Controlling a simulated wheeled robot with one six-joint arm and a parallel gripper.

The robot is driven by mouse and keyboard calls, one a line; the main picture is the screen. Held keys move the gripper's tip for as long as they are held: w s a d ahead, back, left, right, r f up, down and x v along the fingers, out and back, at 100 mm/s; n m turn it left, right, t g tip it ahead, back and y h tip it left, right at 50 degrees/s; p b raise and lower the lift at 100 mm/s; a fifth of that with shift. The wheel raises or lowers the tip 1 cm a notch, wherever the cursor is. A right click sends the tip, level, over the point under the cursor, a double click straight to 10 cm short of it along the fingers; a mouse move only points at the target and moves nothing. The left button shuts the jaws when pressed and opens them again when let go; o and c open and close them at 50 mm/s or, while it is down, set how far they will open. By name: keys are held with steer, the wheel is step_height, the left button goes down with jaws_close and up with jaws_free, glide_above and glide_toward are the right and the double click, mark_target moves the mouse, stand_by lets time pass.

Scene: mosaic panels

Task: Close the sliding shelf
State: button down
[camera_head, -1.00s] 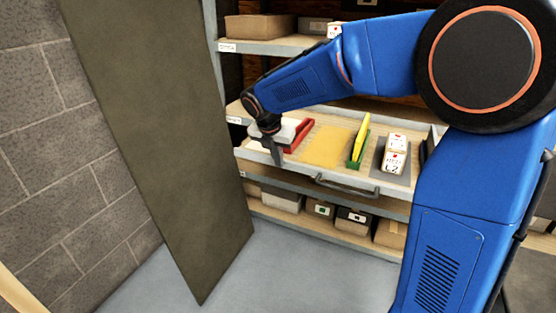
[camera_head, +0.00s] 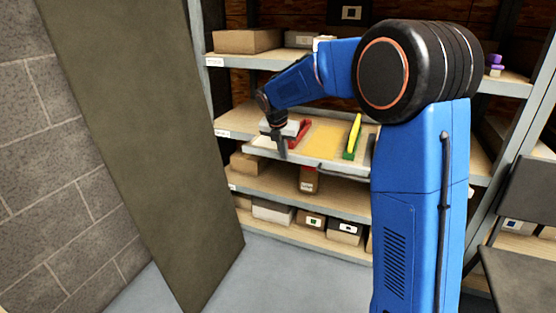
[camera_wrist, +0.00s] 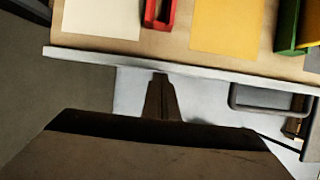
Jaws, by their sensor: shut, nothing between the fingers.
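The sliding shelf (camera_head: 318,164) is pulled out from the rack, with its pale front rim towards me. In the wrist view its rim (camera_wrist: 220,72) crosses the picture, and a grey handle (camera_wrist: 262,108) sits at its right. My gripper (camera_head: 282,153) points down at the left part of the shelf's front. In the wrist view my gripper (camera_wrist: 160,82) is shut and empty, its fingertips just in front of the rim; I cannot tell whether they touch it. On the shelf are a red frame (camera_head: 303,131), a yellow sheet (camera_head: 326,138) and a green and yellow item (camera_head: 353,140).
A tall olive panel (camera_head: 140,150) stands at the left, by a block wall (camera_head: 40,150). The rack has a fixed shelf (camera_head: 240,60) above with boxes, and lower shelves with several boxes. A dark chair (camera_head: 520,240) is at the right. Grey floor (camera_head: 265,280) is open in front.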

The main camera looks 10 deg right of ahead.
steer(key=w+d, duration=0.3)
steer(key=w, duration=0.1)
steer(key=w+d, duration=0.4)
steer(key=w, duration=0.1)
steer(key=w+d, duration=0.3)
steer(key=w, duration=0.2)
steer(key=shift+w+d, duration=0.15)
steer(key=shift+d, duration=0.05)
steer(key=shift+w+d+r, duration=0.15)
steer(key=shift+w+d, duration=0.1)
steer(key=shift+w, duration=0.1)
steer(key=shift+r, duration=0.1)
